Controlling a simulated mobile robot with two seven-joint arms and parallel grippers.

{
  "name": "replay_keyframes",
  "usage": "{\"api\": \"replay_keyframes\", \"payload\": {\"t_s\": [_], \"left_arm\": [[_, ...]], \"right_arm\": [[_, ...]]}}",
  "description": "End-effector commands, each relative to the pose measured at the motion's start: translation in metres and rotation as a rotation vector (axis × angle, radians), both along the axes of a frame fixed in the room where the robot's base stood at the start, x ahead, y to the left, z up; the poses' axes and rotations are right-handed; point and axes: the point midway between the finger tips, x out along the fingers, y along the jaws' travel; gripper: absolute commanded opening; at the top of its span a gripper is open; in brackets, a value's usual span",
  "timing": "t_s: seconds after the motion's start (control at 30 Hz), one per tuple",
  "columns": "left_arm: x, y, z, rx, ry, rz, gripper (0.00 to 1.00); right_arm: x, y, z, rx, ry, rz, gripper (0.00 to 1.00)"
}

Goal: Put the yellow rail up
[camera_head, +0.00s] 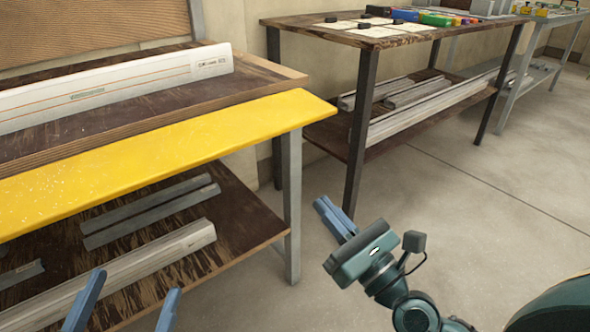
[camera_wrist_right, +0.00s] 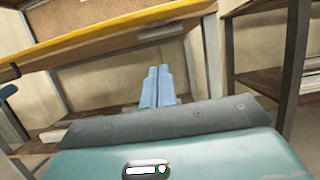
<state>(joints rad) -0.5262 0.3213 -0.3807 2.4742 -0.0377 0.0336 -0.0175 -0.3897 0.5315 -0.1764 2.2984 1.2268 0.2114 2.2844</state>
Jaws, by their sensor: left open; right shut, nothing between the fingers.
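The yellow rail (camera_head: 160,150) is a long, wide yellow strip along the front of the near bench. It runs from the left picture edge to a pointed right end beside the bench's corner leg. In the right wrist view the yellow rail (camera_wrist_right: 110,34) crosses the top, above my fingers. My left gripper (camera_head: 128,298) shows two blue fingers, apart and empty, at the lower left, in front of the lower shelf. My right gripper (camera_head: 332,213) is shut and empty, right of the bench leg and apart from the rail; its closed fingers show in the wrist view (camera_wrist_right: 157,82).
A long pale profile with orange lines (camera_head: 120,88) lies on the bench top behind the rail. Grey profiles (camera_head: 150,210) lie on the lower shelf. A second bench (camera_head: 345,35) stands behind, with dark legs. The floor at right (camera_head: 480,170) is clear.

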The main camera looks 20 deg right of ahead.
Motion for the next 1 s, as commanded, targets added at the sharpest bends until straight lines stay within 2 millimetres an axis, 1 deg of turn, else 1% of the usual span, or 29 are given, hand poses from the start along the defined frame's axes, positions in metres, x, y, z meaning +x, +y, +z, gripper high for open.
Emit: {"api": "replay_keyframes", "payload": {"t_s": [0.17,0.3,0.53,0.6,0.7,0.83,1.0], "left_arm": [[-0.005,-0.002,-0.006,-0.009,0.084,0.001,0.78],[-0.007,-0.001,-0.012,0.002,0.131,0.010,0.78],[-0.006,0.001,-0.012,0.031,0.124,0.027,0.78],[-0.006,0.002,-0.009,0.047,0.126,0.035,0.78],[-0.007,0.003,-0.011,0.064,0.127,0.043,0.78],[-0.007,0.003,-0.012,0.073,0.125,0.046,0.78],[-0.007,0.003,-0.016,0.081,0.130,0.047,0.78]], "right_arm": [[0.021,0.006,0.014,0.011,-0.003,-0.001,0.00],[0.048,0.015,0.025,0.012,-0.004,-0.002,0.00],[0.091,0.030,0.038,0.009,-0.002,-0.001,0.00],[0.087,0.028,0.052,0.008,-0.002,-0.001,0.00],[0.085,0.028,0.063,0.006,0.000,0.001,0.00],[0.084,0.027,0.071,0.005,-0.001,0.000,0.00],[0.084,0.027,0.073,0.001,0.002,0.001,0.00]]}}
